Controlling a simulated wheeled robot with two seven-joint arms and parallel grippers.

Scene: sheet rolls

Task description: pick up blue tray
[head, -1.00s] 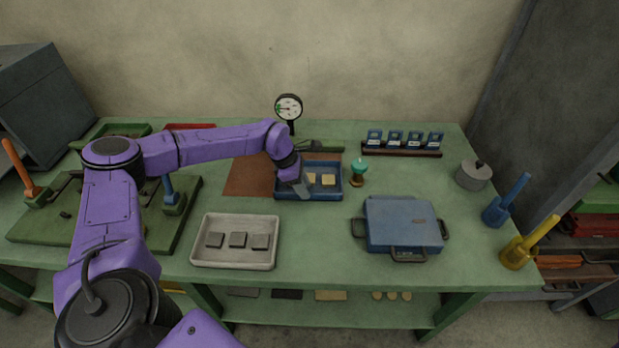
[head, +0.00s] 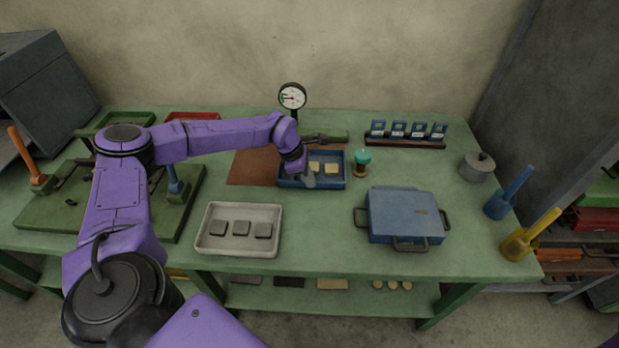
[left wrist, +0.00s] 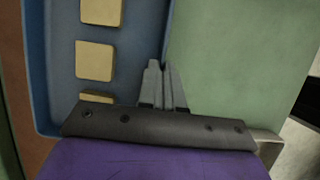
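The blue tray (head: 335,184) lies flat on the green table, partly over a brown mat, with several tan square pieces in it. Its blue floor and side wall fill the left of the left wrist view (left wrist: 60,60). My left gripper (head: 309,180) is at the tray's near wall. In the left wrist view its two fingers (left wrist: 163,66) are close together with the tray's wall between them, so it appears shut on that wall. The fingers hide part of the wall. My right gripper is not in view.
A pale tray (head: 238,250) with dark squares is in front, and a blue lidded case (head: 403,213) to the right. A green-topped timer (head: 361,160) stands close to the tray's right side. A dial gauge (head: 292,97) stands behind.

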